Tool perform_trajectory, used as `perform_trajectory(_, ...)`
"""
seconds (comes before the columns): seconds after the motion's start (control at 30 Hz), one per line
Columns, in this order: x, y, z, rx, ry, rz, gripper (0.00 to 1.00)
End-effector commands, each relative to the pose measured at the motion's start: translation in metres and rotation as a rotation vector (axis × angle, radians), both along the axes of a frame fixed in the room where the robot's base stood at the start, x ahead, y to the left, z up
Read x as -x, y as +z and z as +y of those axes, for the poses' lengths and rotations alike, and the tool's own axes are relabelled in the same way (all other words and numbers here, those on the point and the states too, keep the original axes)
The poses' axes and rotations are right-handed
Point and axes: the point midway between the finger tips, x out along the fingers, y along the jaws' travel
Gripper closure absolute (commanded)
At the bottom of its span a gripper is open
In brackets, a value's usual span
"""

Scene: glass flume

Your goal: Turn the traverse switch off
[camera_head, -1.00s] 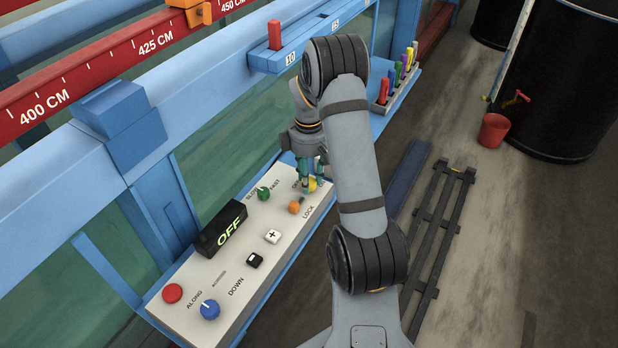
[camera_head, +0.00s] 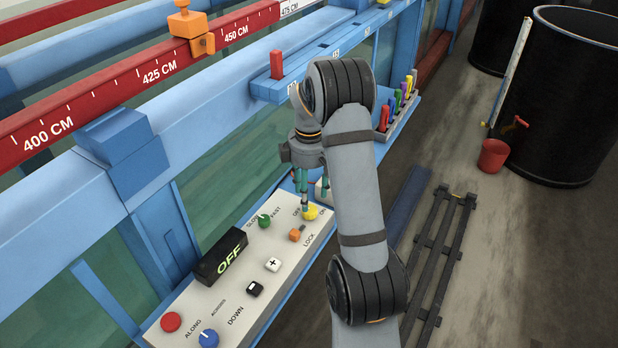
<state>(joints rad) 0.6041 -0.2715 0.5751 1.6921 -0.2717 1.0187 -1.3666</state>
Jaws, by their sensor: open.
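The sloping white control panel (camera_head: 215,290) fills the lower left of the head view. A yellow knob (camera_head: 310,212) with "OFF" lettering beside it is at its far end. It is probably the traverse switch, but its full label is hidden and its setting cannot be read. My gripper (camera_head: 303,203) points down with teal fingers at that far end, beside the yellow knob in the picture. It is open and holds nothing that I can see. Whether a finger touches the knob cannot be told. The black display (camera_head: 222,257) reads OFF.
An orange lock control (camera_head: 296,234), green SLOW/FAST knob (camera_head: 264,221), white plus button (camera_head: 272,264), black button (camera_head: 255,289), blue knob (camera_head: 208,338) and red button (camera_head: 171,322) share the panel. The blue flume frame (camera_head: 155,230) borders it. Floor lies to the right.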

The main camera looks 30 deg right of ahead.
Motion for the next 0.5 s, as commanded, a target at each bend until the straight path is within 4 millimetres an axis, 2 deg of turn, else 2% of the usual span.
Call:
perform_trajectory(0.03,-0.001,0.012,0.000,0.002,0.000,-0.005,0.48)
perform_trajectory(0.2,-0.001,0.044,0.000,0.002,0.001,-0.004,0.48)
perform_trajectory(0.33,-0.001,0.060,0.000,0.002,0.002,-0.002,0.48)
perform_trajectory(0.5,0.000,0.068,0.000,-0.001,0.001,0.001,0.48)
